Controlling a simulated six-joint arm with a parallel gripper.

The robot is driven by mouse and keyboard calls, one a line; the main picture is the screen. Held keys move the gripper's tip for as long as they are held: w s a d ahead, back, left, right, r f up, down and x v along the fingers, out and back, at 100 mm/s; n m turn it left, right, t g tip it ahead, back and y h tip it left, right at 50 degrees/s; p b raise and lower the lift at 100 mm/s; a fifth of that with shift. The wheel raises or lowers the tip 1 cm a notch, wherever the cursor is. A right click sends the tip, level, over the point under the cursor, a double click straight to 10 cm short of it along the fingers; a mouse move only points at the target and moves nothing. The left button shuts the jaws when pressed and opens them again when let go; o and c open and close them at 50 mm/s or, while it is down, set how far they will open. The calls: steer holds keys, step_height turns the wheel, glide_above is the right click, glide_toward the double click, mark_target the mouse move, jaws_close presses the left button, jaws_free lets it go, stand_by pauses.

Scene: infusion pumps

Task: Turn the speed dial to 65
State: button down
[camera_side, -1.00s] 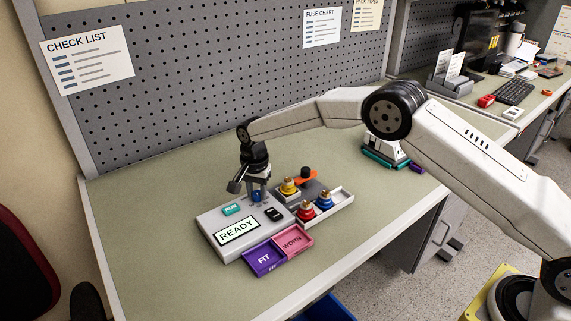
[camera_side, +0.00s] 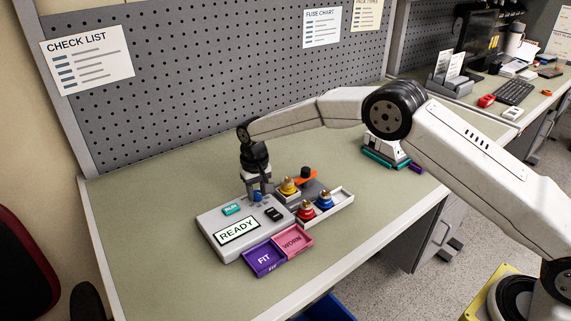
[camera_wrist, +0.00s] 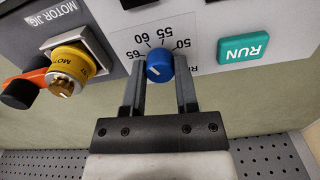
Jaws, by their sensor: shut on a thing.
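The speed dial is a small blue knob (camera_side: 258,197) on the grey control box (camera_side: 210,225), close to its back edge. My gripper (camera_side: 258,192) points down at it from above. In the wrist view the blue dial (camera_wrist: 160,66) sits between the two fingers of my gripper (camera_wrist: 159,72), which are shut on its sides. The printed scale (camera_wrist: 163,34) shows 60, 55 and 50 around the dial. A small pale mark shows on the dial face, but I cannot tell the exact value it points to. The fingers hide part of the scale.
A green RUN button (camera_side: 231,209), a READY display (camera_side: 237,231) and a black switch (camera_side: 273,214) are on the box. FIT (camera_side: 265,260) and WORN (camera_side: 293,241) trays lie in front.

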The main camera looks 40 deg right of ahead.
mark_target(257, 193)
steer(key=n, duration=0.4)
steer(key=shift+n, duration=2)
steer(key=shift+c, duration=1.8)
jaws_free()
steer(key=shift+r, duration=0.1)
steer(key=shift+r, duration=3.85)
